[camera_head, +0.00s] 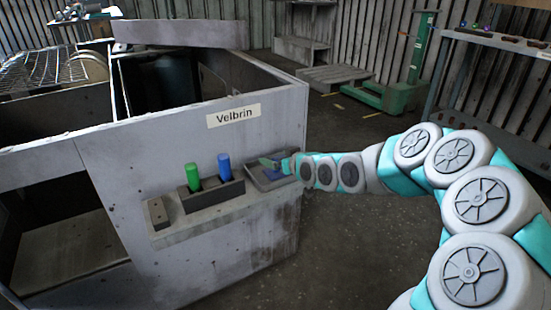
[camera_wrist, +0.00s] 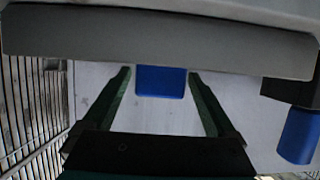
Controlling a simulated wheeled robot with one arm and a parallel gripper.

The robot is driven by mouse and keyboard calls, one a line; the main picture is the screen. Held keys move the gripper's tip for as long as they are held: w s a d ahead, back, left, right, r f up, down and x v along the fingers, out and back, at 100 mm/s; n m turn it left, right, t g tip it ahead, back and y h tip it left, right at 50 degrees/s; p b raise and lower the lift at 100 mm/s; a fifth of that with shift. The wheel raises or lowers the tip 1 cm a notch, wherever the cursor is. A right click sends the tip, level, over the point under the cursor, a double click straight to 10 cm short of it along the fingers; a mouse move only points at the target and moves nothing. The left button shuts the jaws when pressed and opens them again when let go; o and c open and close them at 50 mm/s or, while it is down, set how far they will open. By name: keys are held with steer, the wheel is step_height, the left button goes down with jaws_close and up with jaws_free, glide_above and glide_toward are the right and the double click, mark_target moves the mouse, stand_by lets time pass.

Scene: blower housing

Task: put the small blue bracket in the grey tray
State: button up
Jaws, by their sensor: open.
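The small blue bracket (camera_wrist: 160,82) shows in the wrist view as a blue block between my two green fingers, with a narrow gap on each side. Part of it is hidden behind the grey tray's wall (camera_wrist: 160,42). In the head view the grey tray (camera_head: 252,174) sits at the right end of the ledge, and a bit of blue shows at it, too small to make out clearly. My gripper (camera_head: 272,163) is open at the tray, reaching in from the right. It also shows in the wrist view (camera_wrist: 162,80).
A dark holder (camera_head: 213,192) with a green cylinder (camera_head: 193,177) and a blue cylinder (camera_head: 224,167) stands left of the tray. A small grey block (camera_head: 158,214) lies at the ledge's left end. The housing wall (camera_head: 130,165) rises behind. Open floor lies to the right.

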steer(key=b+v, duration=0.1)
steer(key=v, duration=0.9)
steer(key=shift+s+d, duration=0.15)
steer(key=shift+d, duration=0.05)
steer(key=shift+r, duration=0.1)
steer(key=s+d+f+m+g+h, duration=0.2)
steer(key=s+d+g, duration=0.2)
steer(key=s, duration=1)
steer(key=s+d+f+m+g+h, duration=0.2)
steer(key=s+d+f+g+h, duration=0.1)
steer(key=s, duration=1.2)
steer(key=s+d+f+m+g+h, duration=0.2)
steer(key=s+d+g, duration=0.4)
steer(key=s, duration=0.9)
steer(key=shift+d+f+m, duration=0.25)
steer(key=shift+d+m, duration=0.15)
steer(key=shift+d, duration=0.35)
steer(key=shift+w, duration=0.1)
steer(key=shift+c, duration=0.4)
